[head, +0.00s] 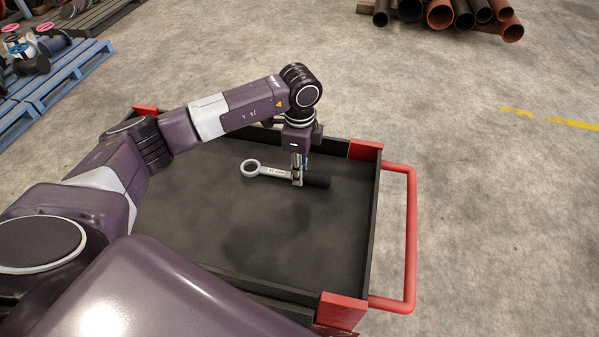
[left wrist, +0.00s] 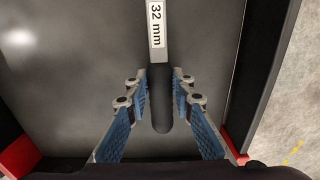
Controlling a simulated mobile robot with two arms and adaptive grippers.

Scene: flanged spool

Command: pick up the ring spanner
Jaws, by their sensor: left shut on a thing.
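The ring spanner (head: 268,171) is over the dark bed of a trolley, with its ring end to the left and its black handle to the right. In the left wrist view its shank (left wrist: 157,40) shows a "32 mm" label, and the black handle (left wrist: 160,105) lies between the fingers. My left gripper (head: 298,180) points down and is shut on the spanner near where the handle begins. In the left wrist view the gripper (left wrist: 160,88) has its fingertips on both sides of the handle. I cannot tell whether the spanner touches the bed. My right gripper is not in view.
The trolley (head: 377,215) has a raised dark rim, red corners and a red push handle (head: 411,240) on the right. Blue pallets (head: 60,80) with parts stand at upper left. Pipes (head: 440,14) lie at the top. Open concrete floor surrounds the right side.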

